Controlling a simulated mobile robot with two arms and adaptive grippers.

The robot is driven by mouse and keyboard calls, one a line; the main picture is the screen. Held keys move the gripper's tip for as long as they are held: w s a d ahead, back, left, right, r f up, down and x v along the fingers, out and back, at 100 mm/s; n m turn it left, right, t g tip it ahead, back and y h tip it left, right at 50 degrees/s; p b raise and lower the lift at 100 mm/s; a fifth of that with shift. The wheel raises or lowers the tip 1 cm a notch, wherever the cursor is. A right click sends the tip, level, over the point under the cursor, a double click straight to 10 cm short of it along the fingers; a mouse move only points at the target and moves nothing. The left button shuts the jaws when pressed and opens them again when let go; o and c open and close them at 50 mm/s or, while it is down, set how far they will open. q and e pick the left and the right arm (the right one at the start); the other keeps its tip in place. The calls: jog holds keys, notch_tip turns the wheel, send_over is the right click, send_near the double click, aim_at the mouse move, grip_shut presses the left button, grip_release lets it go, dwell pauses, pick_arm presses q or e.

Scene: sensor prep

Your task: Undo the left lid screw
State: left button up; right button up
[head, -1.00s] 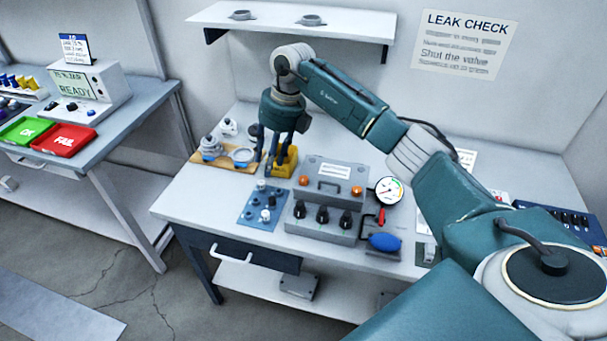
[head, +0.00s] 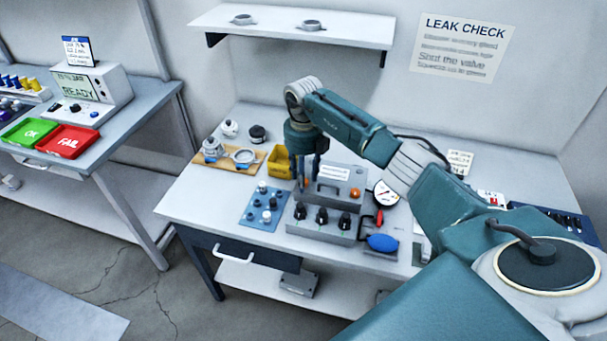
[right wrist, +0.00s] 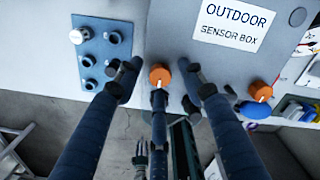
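The grey sensor box (head: 330,186) stands on the bench; its label (right wrist: 230,22) reads "OUTDOOR SENSOR BOX". The fingers are open and hold nothing; I cannot tell whether any touches the screw. The right lid screw (head: 355,194) is orange too and seated in the lid (right wrist: 260,91).
A yellow bin (head: 281,165) and a wooden tray (head: 228,165) with metal parts stand left of the box. A blue plate (head: 263,215) with fittings lies in front. A pressure gauge (head: 386,194) and blue bulb (head: 382,242) are at the right.

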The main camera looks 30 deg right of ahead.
jog(key=shift+f, duration=0.2)
grip_shut()
